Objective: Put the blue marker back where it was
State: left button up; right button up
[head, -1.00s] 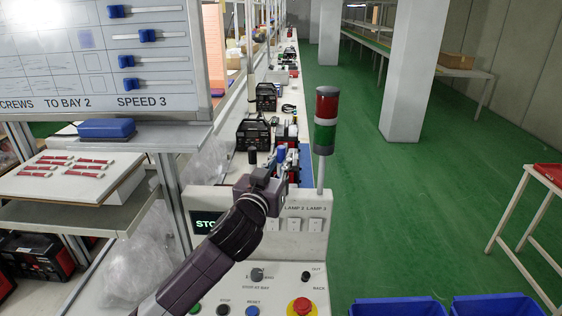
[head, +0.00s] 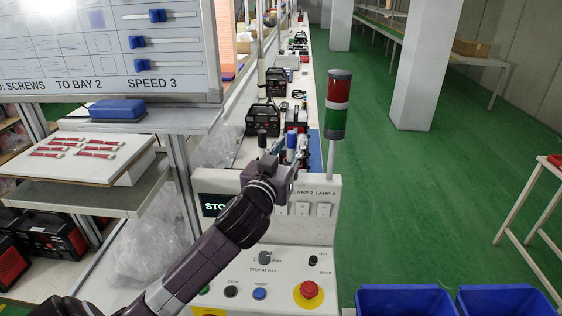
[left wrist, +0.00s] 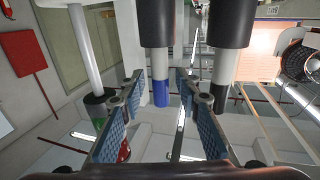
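The blue marker (head: 291,141) stands upright with its blue end up, behind the top of the control panel. In the left wrist view the blue-ended marker (left wrist: 160,62) shows inverted, its other end in a dark sleeve. My left gripper (head: 279,150) reaches over the panel close to the marker. In the left wrist view its fingers (left wrist: 160,88) are apart, one on each side of the blue end; I cannot tell how deep the marker sits between them. My right gripper is not in view.
A black-ended marker (head: 262,139) stands just left of the blue one. A red and green signal lamp (head: 338,105) rises at the right. The control panel (head: 285,235) carries a red stop button (head: 309,290). A whiteboard (head: 100,50) and blue eraser (head: 104,109) are left.

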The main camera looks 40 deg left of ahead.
pick_arm(q)
jog(key=b+v, duration=0.1)
jog(key=v, duration=0.4)
jog(key=shift+s+d+f, duration=0.1)
jog(key=shift+s+f, duration=0.05)
jog(key=shift+s, duration=0.05)
jog(key=p, duration=0.6)
send_near(290, 148)
jog(key=shift+s+d+p, duration=0.15)
jog(key=shift+s+p, duration=0.25)
jog(key=shift+s, duration=0.25)
